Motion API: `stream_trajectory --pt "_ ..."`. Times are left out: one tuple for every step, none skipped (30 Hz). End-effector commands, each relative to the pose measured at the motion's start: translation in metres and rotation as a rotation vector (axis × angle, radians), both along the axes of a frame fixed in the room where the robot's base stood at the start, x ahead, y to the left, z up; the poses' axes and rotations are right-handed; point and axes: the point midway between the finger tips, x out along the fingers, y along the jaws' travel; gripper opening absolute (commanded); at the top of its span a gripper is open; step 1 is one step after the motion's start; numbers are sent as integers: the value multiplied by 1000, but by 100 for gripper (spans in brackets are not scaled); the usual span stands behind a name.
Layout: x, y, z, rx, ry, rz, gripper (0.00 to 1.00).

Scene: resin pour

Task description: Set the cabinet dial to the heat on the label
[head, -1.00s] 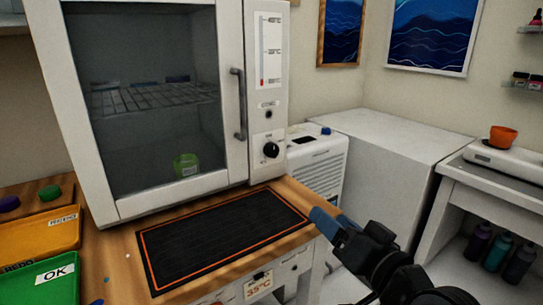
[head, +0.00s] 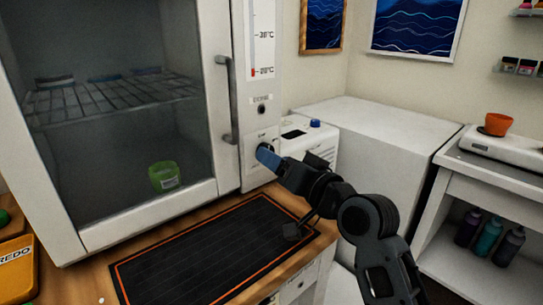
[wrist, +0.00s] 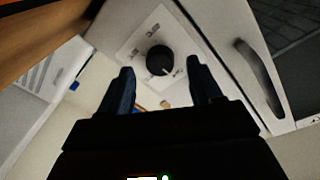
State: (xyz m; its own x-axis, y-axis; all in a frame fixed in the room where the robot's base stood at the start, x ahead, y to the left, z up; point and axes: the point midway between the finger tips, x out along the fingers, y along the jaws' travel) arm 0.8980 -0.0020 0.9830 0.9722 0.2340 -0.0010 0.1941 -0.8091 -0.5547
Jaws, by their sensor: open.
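The white cabinet (head: 226,190) has a glass door and a control panel at its right edge. Its black round dial (wrist: 160,60) shows in the wrist view with a light pointer mark; the printed numbers around it are too blurred to read. In the head view my gripper hides most of the dial. My gripper (head: 268,156) is open in front of the dial, and in the wrist view its two fingers stand apart on either side below the dial, with nothing between them. The label is not readable in the current views.
The door handle (head: 228,100) stands out just left of the panel. A thermometer strip (head: 262,40) is above the dial. A black mat (head: 215,250) lies on the wooden bench below. A green cup (head: 163,177) stands inside the cabinet. A white unit (head: 320,150) stands to the right.

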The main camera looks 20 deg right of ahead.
Motion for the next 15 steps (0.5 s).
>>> stream_trajectory --pt "7 2 1 0 -1 0 64" --pt "11 2 1 1 -1 0 64" --pt "14 3 1 0 -1 0 64" --pt "17 4 1 0 -1 -1 64" --pt "19 4 1 0 -1 -1 64" --pt "21 5 1 0 -1 -1 64" --pt "23 5 0 -1 -1 -1 64" --pt "23 5 0 -1 -1 -1 64" --pt "24 5 0 -1 -1 -1 64" --pt "25 5 0 -1 -1 -1 64" --pt "25 5 0 -1 -1 -1 64" --pt "25 5 0 0 0 -1 64" --pt "25 5 0 0 0 -1 64" --pt "25 6 0 0 0 -1 64" --pt "25 5 0 0 0 -1 64"
